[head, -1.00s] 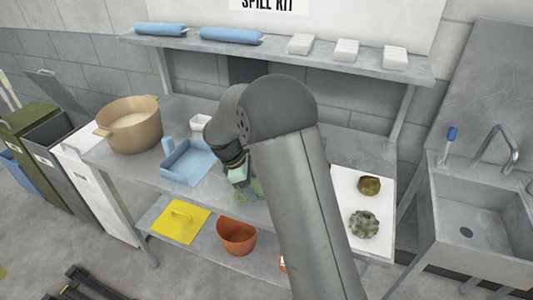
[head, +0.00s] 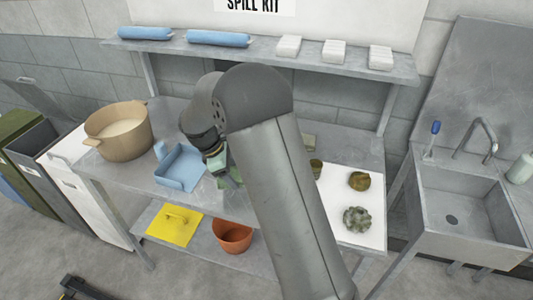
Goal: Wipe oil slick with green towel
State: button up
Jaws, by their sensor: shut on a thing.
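My gripper (head: 219,166) is over the middle of the metal bench, just right of the blue tray. It is shut on a green towel (head: 231,181), which hangs crumpled under it near the bench top. My own arm covers part of the towel and the bench behind it. I cannot tell whether the towel touches the bench. No oil slick can be made out clearly; the arm hides the bench centre.
A blue tray (head: 181,169) and a tan tub (head: 118,130) stand on the left. A white mat (head: 340,200) on the right holds an olive lump (head: 359,181) and a grey-green lump (head: 356,219). A shelf (head: 270,55) runs above. A sink (head: 465,200) is at right.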

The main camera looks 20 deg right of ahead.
jog(key=shift+r+p, duration=0.95)
jog(key=shift+r, duration=0.65)
